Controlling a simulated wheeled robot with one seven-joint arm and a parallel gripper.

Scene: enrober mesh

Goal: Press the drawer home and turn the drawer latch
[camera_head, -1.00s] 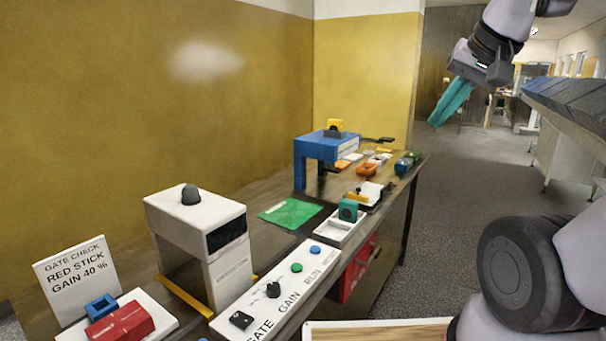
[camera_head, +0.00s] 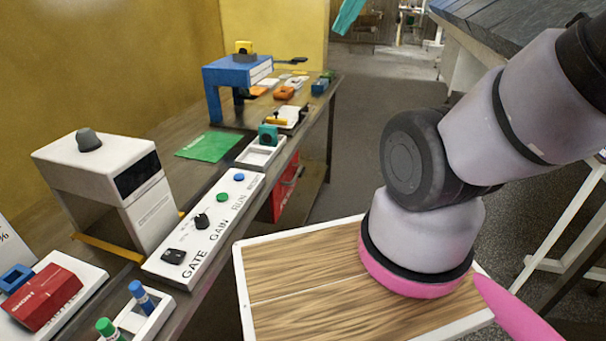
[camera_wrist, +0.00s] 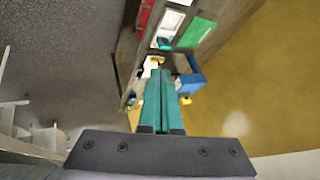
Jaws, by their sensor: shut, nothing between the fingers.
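The red drawer (camera_head: 285,187) is under the near side of the workbench, below the control panel and the white tray. Its front is seen at a steep angle, so I cannot tell how far it stands out. A small light-coloured spot shows near its right edge, but I cannot make out the latch. The drawer also shows in the wrist view as a red strip (camera_wrist: 145,14) at the top. My gripper (camera_wrist: 160,76) has teal fingers shut together with nothing between them. In the head view only a teal fingertip part (camera_head: 348,14) shows at the top, well away from the drawer.
The workbench carries a control panel (camera_head: 207,228) with knobs and buttons, a white machine (camera_head: 98,165), a blue stand (camera_head: 236,72), a green sheet (camera_head: 209,146) and several small parts. Open grey floor (camera_head: 362,160) lies right of the bench.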

